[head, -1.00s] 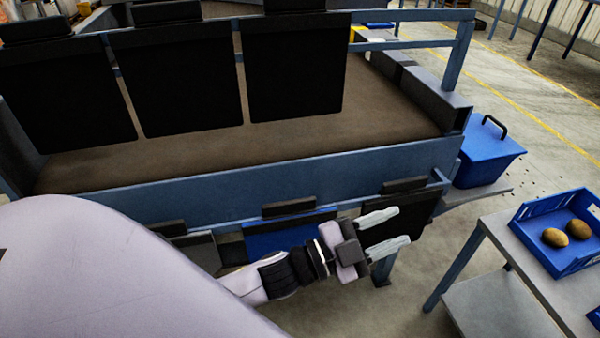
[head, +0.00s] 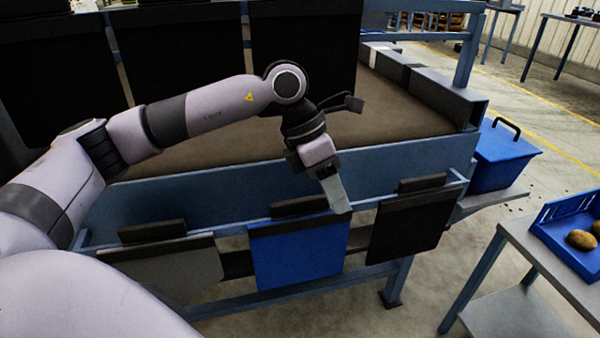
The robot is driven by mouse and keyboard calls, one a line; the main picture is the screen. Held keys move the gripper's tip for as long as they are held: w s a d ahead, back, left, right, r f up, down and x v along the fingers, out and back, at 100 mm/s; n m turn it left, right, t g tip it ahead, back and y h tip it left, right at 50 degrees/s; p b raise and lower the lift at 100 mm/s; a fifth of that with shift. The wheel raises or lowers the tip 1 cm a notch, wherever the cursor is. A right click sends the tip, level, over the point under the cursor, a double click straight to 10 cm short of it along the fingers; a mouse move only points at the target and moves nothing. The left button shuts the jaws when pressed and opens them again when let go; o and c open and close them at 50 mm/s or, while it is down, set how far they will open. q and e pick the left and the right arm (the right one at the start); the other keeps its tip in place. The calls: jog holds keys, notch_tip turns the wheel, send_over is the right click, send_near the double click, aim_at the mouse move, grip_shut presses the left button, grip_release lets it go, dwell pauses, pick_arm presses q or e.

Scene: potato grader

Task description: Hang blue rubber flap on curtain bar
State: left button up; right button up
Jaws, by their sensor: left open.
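The blue rubber flap (head: 298,255) hangs from a low blue rail (head: 360,206) on the near side of the machine, with a dark block (head: 299,207) along its top edge. It hangs between a grey flap (head: 165,272) and a black flap (head: 408,228). My left gripper (head: 337,196) is open and points down just above the blue flap's upper right corner; whether it touches the flap I cannot tell. Large black flaps (head: 305,45) hang in a row across the belt, and the bar behind them is mostly hidden. My right gripper is out of view.
A brown belt (head: 390,115) lies behind a blue side wall (head: 400,165). A blue bin (head: 500,158) with a black handle stands at the right. A grey table (head: 540,265) holds a blue crate (head: 570,249) with potatoes. The floor between is clear.

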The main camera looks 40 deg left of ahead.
aim_at(299, 199)
pick_arm(q)
jog(key=a+y, duration=0.1)
jog(key=a, duration=0.1)
jog(key=a+r+y, duration=0.1)
jog(key=a, duration=0.2)
jog(key=w+a+t+y+b, duration=0.1)
jog(key=a, duration=0.1)
jog(key=shift+w+a+r+n, duration=0.1)
jog(key=shift+a+r+n, duration=0.2)
jog(key=shift+r, duration=0.05)
notch_tip(299, 199, down, 4)
jog(key=b, duration=0.3)
jog(key=shift+f, duration=0.2)
notch_tip(299, 199, down, 3)
jog(key=b, duration=0.2)
jog(key=shift+f+b, duration=0.15)
jog(key=shift+b, duration=0.25)
jog(key=shift+f+b, duration=0.55)
jog(key=shift+f, duration=0.45)
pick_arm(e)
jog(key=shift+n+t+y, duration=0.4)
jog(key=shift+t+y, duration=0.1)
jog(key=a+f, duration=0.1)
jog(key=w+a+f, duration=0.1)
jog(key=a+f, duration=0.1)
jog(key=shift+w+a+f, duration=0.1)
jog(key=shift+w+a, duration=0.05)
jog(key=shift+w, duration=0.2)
